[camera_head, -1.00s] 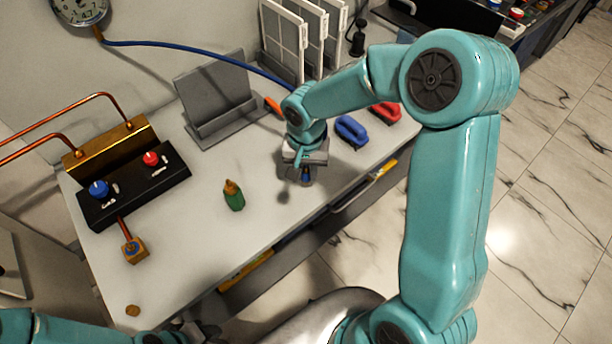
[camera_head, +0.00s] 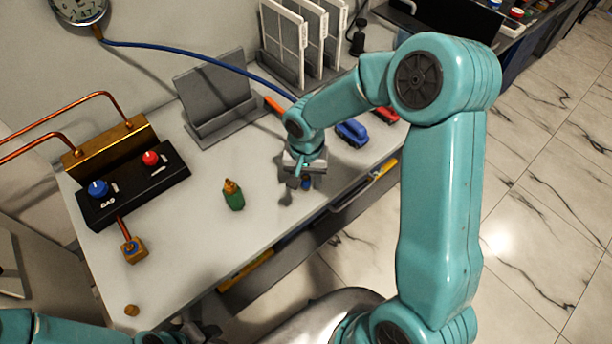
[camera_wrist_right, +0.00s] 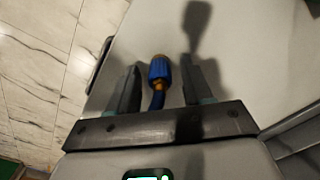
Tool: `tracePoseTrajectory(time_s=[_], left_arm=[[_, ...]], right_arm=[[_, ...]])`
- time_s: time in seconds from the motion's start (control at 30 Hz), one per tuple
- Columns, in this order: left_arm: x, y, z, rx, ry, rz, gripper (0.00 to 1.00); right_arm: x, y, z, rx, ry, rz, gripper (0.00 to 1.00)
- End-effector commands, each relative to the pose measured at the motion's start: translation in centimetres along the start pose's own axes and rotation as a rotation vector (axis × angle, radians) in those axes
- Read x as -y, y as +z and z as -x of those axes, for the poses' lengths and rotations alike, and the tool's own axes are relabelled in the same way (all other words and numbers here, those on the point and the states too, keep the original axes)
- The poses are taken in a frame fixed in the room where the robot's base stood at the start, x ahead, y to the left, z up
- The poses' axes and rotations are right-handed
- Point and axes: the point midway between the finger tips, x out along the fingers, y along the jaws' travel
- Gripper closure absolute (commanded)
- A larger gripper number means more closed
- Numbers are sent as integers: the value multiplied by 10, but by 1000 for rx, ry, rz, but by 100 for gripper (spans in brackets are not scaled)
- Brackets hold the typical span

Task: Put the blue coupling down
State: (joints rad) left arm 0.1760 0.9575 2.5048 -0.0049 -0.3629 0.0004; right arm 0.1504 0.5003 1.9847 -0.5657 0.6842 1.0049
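The blue coupling (camera_wrist_right: 158,70), with brass ends and a short piece of blue hose behind it, shows in the right wrist view between the fingers of my right gripper (camera_wrist_right: 162,82). A gap shows on each side of it, so the gripper is open around it. In the head view a small blue bit of the coupling (camera_head: 306,183) shows beneath my right gripper (camera_head: 299,181), close over the bench's front edge. Whether the coupling touches the bench is unclear. My left arm is at the bottom left of the head view; its dark gripper (camera_head: 198,332) is barely visible.
The white bench (camera_head: 190,240) is clear in its front middle. A black valve box (camera_head: 134,184), grey stand (camera_head: 215,105), blue block (camera_head: 351,132) and red block (camera_head: 385,114) are around.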

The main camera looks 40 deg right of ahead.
Motion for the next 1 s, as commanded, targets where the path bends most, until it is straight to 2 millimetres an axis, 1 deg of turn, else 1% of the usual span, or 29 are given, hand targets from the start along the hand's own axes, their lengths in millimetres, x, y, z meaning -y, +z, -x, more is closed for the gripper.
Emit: tracePoseTrajectory(time_s=[0.07, 0.17, 0.4, 0.5, 0.6, 0.7, 0.77, 1.0], left_arm=[[-2, 0, 5, 0, 0, 0, 57], [-1, 0, 4, 0, 0, 0, 57], [-1, 0, 4, 0, 0, 0, 57], [-1, 0, 4, 0, 0, 0, 57], [-1, 0, 4, 0, 0, 0, 57], [-1, 0, 4, 0, 0, 0, 57], [-1, 0, 4, 0, 0, 0, 57], [-2, 0, 4, 0, 0, 0, 57]], right_arm=[[0, 0, 5, 0, 0, 0, 50], [0, -1, 17, -4, -2, -1, 50], [0, -1, 73, -5, -3, 0, 50], [0, 0, 94, -4, -3, 0, 50], [1, -1, 110, -3, -2, 0, 50], [0, 0, 119, -2, -1, 0, 50], [0, 0, 122, -1, 0, 0, 50], [0, 0, 123, 0, 0, 0, 50]])
